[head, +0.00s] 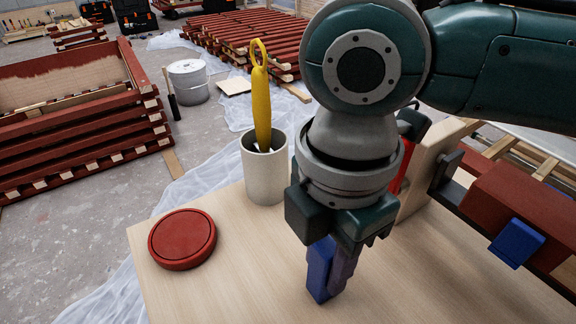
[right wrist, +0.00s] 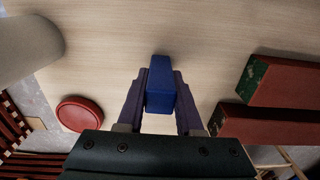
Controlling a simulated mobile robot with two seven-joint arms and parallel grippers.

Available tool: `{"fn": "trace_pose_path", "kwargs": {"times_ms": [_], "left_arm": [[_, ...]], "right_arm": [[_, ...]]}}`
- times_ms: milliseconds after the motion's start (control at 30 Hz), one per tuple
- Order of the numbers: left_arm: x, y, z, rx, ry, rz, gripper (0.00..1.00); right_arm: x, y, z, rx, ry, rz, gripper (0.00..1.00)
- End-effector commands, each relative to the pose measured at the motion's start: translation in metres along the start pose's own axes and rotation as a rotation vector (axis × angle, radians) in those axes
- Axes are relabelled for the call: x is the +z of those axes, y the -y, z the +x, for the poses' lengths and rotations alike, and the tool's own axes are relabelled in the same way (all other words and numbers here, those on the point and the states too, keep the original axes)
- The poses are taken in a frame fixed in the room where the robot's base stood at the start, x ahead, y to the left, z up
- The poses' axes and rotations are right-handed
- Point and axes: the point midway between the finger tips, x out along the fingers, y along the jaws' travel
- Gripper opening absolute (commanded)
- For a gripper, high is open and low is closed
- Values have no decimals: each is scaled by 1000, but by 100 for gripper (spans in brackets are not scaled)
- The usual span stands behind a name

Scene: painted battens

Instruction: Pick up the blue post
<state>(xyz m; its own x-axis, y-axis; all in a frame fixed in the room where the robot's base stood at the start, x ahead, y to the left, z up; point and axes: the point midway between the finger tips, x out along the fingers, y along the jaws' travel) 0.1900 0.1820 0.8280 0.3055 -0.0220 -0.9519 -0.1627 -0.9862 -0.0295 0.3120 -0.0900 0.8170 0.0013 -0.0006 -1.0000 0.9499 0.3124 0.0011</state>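The blue post (head: 319,268) is upright at the wooden table, below my right gripper (head: 333,265). In the right wrist view the blue post (right wrist: 161,88) lies between the two dark fingers of my right gripper (right wrist: 162,92). The fingers appear to press on it from both sides, with no clear gap. In the head view one finger covers part of the post's right side. Whether its lower end touches the table is hard to tell. My left gripper is in neither view.
A red round lid (head: 182,238) lies on the table (head: 235,270) at left. A pale cup (head: 265,175) holding a yellow-handled tool (head: 261,100) stands behind it. At right are a red batten (head: 520,200) and a blue block (head: 517,243). The table's front middle is clear.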

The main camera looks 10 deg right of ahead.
Motion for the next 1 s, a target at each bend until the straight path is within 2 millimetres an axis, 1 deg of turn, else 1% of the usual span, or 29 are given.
{"fn": "trace_pose_path", "kwargs": {"times_ms": [33,200,267,300,667,767,867,967,1000], "left_arm": [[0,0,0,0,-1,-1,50],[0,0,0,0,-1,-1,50],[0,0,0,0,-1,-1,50],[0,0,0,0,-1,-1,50],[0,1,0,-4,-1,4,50],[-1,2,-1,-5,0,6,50],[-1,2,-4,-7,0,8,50],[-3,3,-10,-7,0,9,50],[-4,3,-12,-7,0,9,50]], "right_arm": [[0,0,0,0,0,0,27],[0,0,0,0,0,0,8],[0,0,0,0,0,0,1],[0,0,0,0,0,0,0],[0,0,0,0,0,0,0],[0,0,-3,1,0,0,0],[0,-1,-11,2,-1,1,0],[0,-1,-26,2,-1,0,0],[0,-1,-34,3,-1,-1,0]]}}
